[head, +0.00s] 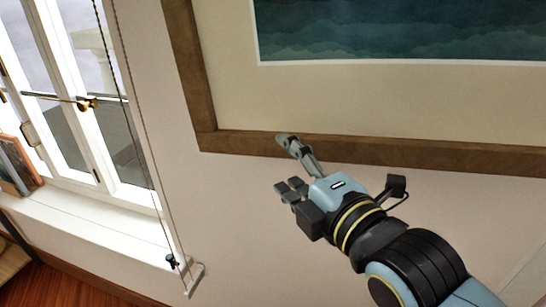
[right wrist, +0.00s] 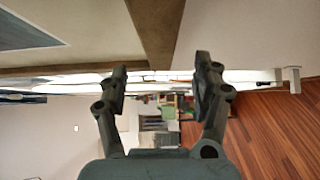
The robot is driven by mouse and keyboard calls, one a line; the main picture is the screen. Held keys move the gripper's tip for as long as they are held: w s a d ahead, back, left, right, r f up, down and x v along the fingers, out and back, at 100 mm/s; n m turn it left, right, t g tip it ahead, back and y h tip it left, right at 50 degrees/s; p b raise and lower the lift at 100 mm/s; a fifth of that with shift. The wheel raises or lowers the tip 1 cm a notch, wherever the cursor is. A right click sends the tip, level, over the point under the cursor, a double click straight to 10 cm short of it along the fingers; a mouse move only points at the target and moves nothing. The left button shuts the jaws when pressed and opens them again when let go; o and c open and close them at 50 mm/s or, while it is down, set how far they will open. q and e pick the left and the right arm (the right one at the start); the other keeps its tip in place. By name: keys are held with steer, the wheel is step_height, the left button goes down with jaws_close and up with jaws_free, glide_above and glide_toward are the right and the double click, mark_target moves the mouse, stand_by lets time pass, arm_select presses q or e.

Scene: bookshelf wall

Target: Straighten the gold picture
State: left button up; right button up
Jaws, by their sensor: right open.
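A large picture with a wide brown wooden frame (head: 400,152), a cream mat and a dark teal sea print (head: 400,28) hangs on the wall. Its lower left corner shows; its top and right side are out of view. My right gripper (head: 284,165) is open and empty at the bottom bar, right of that corner. One finger overlaps the bar in the head view, the other shows against the wall below. In the right wrist view the gripper (right wrist: 160,80) has a frame bar (right wrist: 156,28) seen between its fingers; contact cannot be told. My left gripper is out of view.
A white window (head: 85,110) with a sill (head: 90,222) is at the left. The wall below the picture is bare.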

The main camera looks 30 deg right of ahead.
mark_target(269, 148)
steer(key=w, duration=0.5)
steer(key=shift+w+d+f, duration=0.2)
steer(key=shift+w+d, duration=0.05)
steer(key=shift+w, duration=0.1)
jaws_close()
